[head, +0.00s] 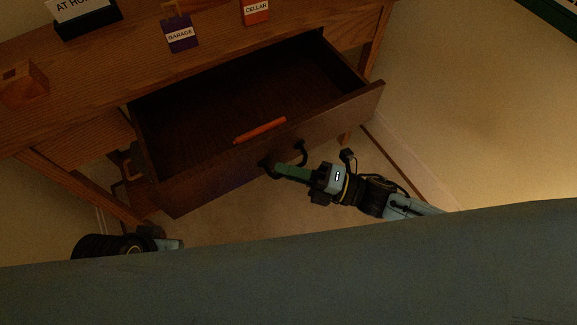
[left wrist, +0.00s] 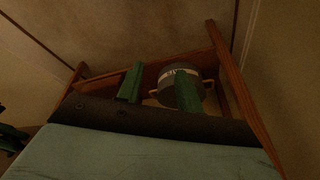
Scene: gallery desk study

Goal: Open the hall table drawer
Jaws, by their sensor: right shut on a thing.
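The hall table (head: 75,95) is brown wood, and its drawer (head: 340,115) is pulled well out, with the dark inside showing. The drawer's dark curved handle (head: 303,153) is on the front panel. My right gripper (head: 282,172), with green fingers, is shut on the handle, and hides part of it. My left gripper (left wrist: 158,88) shows two green fingers spread apart with a gap between them, in the left wrist view. In the head view my left arm is low at the left, away from the drawer.
An orange stick-like thing (head: 260,130) lies in the drawer. On the table top are a wooden block (head: 24,84), a purple GARAGE tag (head: 180,35), an orange CELLAR tag (head: 256,12) and a black-based sign (head: 88,22). A grey round container (left wrist: 181,78) shows behind my left fingers.

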